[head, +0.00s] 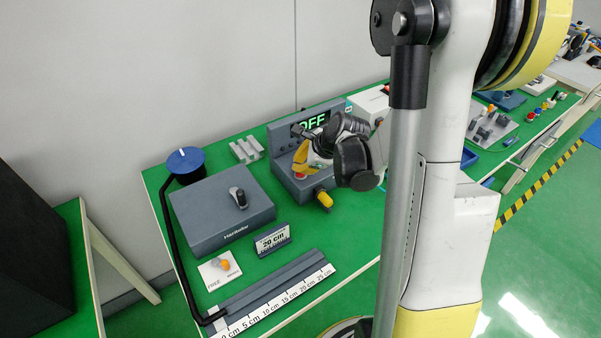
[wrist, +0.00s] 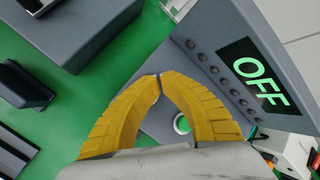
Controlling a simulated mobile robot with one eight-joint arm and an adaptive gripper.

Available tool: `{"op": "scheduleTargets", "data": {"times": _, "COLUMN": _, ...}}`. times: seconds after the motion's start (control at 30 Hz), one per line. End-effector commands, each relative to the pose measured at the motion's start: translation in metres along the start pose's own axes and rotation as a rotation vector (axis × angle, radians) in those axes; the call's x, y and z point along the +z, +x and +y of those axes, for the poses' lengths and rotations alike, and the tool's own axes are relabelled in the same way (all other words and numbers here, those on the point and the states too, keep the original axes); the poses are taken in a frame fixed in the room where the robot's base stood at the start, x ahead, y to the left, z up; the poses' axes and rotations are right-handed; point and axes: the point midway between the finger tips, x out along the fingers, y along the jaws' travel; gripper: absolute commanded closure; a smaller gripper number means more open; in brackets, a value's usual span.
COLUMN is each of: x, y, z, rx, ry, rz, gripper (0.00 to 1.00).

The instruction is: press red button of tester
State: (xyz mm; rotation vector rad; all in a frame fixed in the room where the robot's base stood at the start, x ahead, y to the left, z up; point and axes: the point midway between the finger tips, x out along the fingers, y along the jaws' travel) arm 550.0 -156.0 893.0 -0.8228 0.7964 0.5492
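The tester (head: 280,141) is a grey unit on the green table with an upright panel whose lit display (head: 313,121) reads OFF. Its red button (head: 299,177) shows on the sloped base, just below my gripper (head: 301,163). In the wrist view the display (wrist: 258,72) also reads OFF, with a row of small dark knobs beside it. My gripper's yellow fingers (wrist: 160,77) meet at their tips with nothing between them. I cannot tell whether the fingertips touch the tester.
A yellow knob (head: 324,199) sticks out at the tester's front. A white box (head: 368,105) stands behind to the right.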

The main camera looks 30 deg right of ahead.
Motion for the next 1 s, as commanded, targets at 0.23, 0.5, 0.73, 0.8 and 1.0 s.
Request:
{"op": "scheduleTargets", "data": {"times": 0.23, "x": 0.0000, "y": 0.0000, "z": 0.0000, "rx": 0.000, "ry": 0.000, "rz": 0.000, "gripper": 1.00}}
{"op": "scheduleTargets", "data": {"times": 0.5, "x": -0.0037, "y": 0.0068, "z": 0.0037, "rx": 0.000, "ry": 0.000, "rz": 0.000, "gripper": 1.00}}
{"op": "scheduleTargets", "data": {"times": 0.73, "x": -0.0041, "y": 0.0073, "z": 0.0039, "rx": 0.000, "ry": 0.000, "rz": 0.000, "gripper": 1.00}}
{"op": "scheduleTargets", "data": {"times": 0.8, "x": -0.0041, "y": 0.0073, "z": 0.0038, "rx": 0.000, "ry": 0.000, "rz": 0.001, "gripper": 1.00}}
{"op": "scheduleTargets", "data": {"times": 1.0, "x": -0.0027, "y": 0.0044, "z": 0.0022, "rx": 0.000, "ry": 0.000, "rz": 0.001, "gripper": 1.00}}
